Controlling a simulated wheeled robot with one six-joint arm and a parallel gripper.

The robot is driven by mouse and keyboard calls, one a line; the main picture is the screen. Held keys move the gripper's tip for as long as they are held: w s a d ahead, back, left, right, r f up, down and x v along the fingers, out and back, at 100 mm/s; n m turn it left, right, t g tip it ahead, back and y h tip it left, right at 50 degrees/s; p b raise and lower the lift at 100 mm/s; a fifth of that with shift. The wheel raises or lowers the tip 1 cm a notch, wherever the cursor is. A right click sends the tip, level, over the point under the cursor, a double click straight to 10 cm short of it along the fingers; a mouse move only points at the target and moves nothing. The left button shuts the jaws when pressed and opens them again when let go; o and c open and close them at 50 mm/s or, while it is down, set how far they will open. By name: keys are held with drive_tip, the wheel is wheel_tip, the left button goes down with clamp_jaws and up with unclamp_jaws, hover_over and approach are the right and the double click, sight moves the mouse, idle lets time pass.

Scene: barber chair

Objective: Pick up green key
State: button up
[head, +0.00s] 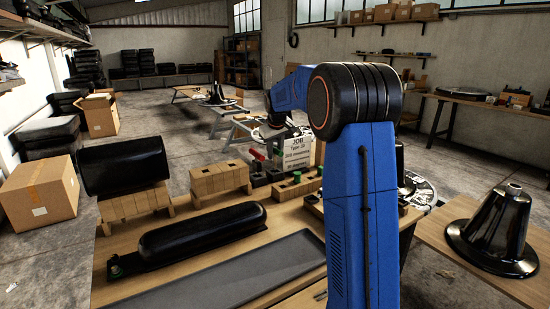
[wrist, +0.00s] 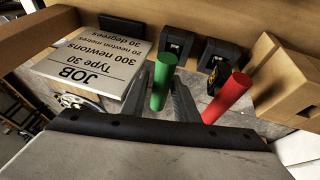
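The green key (wrist: 160,83) shows in the wrist view as a green cylinder. The two grey fingers of my gripper (wrist: 164,85) lie on either side of it. The fingers are apart, with gaps beside the lower part of the key; contact near the tips cannot be told. A red key (wrist: 229,98) of like shape stands to the right, outside the fingers. In the head view my gripper (head: 277,120) is above the far edge of the workbench, and a small green piece (head: 281,152) shows below it beside the red key (head: 258,155).
A JOB sign (head: 299,152) stands close by; it fills the left of the wrist view (wrist: 97,67). Dark blocks (wrist: 220,55) and a wooden block (wrist: 290,70) are close on the right. Wooden stands (head: 220,180) and black cushions (head: 200,235) occupy the bench.

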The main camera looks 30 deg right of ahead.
drive_tip(key=x, duration=0.3)
drive_tip(key=shift+w+f, duration=0.15)
drive_tip(key=shift+f, duration=0.05)
drive_tip(key=shift+c, duration=0.7)
clamp_jaws()
drive_tip(key=shift+r, duration=0.1)
wheel_tip(320, 180, up, 18)
